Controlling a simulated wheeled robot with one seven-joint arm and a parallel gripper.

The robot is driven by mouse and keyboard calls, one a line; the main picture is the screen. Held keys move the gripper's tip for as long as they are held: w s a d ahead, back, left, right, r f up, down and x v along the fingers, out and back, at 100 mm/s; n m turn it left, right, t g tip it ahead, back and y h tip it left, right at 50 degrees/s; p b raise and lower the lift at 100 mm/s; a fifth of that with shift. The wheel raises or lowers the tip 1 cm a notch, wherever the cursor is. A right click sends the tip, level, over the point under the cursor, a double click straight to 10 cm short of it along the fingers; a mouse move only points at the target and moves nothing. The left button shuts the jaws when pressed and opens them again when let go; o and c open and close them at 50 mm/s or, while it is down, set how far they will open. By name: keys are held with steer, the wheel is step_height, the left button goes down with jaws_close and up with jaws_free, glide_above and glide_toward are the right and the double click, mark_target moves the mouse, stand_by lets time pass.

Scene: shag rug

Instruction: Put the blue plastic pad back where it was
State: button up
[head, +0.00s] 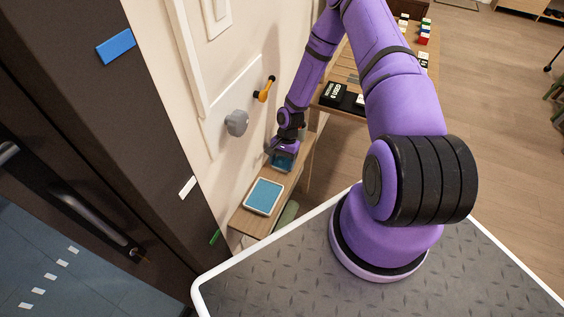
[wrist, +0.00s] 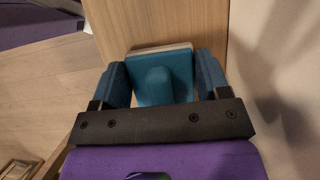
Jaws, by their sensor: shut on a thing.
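The blue plastic pad (wrist: 160,62) is between my gripper's two blue fingers in the wrist view. It has a raised rounded part in its middle and a pale edge along its far side. In the head view the pad (head: 283,161) shows at the end of my arm, over the far part of a narrow wooden shelf. My gripper (wrist: 163,85) is shut on it; in the head view my gripper (head: 282,150) is beside the wall. I cannot tell whether the pad touches the shelf.
A white-rimmed blue tray-like piece (head: 248,204) lies on the near part of the wooden shelf (head: 237,222). A grey knob (head: 236,123) and an orange handle (head: 265,89) stick out from the wall. A table (head: 343,72) with small items stands behind.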

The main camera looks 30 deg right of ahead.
steer(key=o, duration=0.9)
steer(key=v, duration=1.2)
steer(key=shift+s+r, duration=0.1)
